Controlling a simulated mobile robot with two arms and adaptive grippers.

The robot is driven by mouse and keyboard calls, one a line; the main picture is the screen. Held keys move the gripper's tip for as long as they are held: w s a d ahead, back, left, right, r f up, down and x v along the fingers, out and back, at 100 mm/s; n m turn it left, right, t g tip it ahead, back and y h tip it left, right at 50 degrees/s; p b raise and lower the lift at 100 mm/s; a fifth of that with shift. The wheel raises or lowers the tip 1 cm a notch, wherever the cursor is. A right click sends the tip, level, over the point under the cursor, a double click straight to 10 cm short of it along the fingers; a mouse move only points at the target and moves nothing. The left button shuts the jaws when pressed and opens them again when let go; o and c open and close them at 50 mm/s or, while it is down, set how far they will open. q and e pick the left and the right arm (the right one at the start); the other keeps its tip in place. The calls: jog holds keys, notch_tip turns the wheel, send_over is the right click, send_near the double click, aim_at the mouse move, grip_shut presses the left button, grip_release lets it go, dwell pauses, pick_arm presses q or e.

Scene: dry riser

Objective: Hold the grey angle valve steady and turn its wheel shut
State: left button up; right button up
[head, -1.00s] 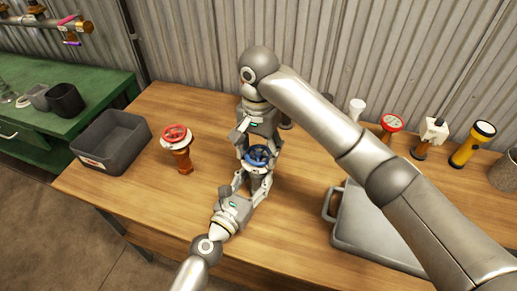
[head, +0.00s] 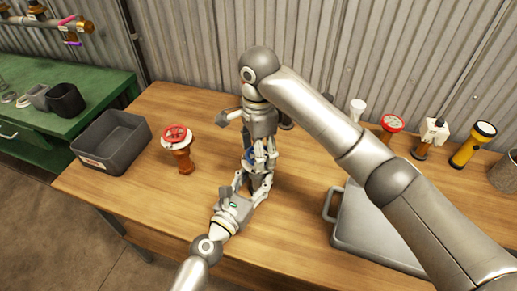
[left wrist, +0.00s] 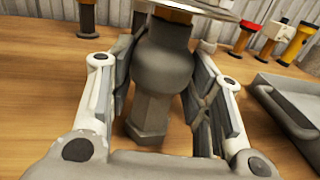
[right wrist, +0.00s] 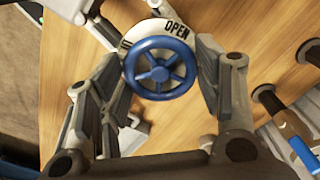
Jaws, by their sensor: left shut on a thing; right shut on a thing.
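The grey angle valve stands upright on the wooden bench, its grey body (left wrist: 160,80) showing in the left wrist view. Its blue wheel (right wrist: 160,68) shows from above in the right wrist view, over a white plate marked OPEN (right wrist: 176,27). My left gripper (head: 255,182) is low at the valve, shut on its body with a finger on each side. My right gripper (head: 259,150) points down from above, shut on the blue wheel with fingers at opposite sides of the rim. In the head view the grippers hide nearly all of the valve.
An orange valve with a red wheel (head: 176,134) stands to the left, near a dark grey bin (head: 110,157). A grey metal case (head: 375,228) lies to the right. A red-topped fitting (head: 391,123) and a yellow torch (head: 473,145) stand along the corrugated wall.

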jog(key=shift+w+d+m, duration=0.15)
jog(key=shift+m, duration=0.25)
jog(key=o, duration=1)
jog(key=shift+o, duration=0.2)
notch_tip(320, 180, up, 12)
pick_arm(q)
jog(key=o, duration=1.5)
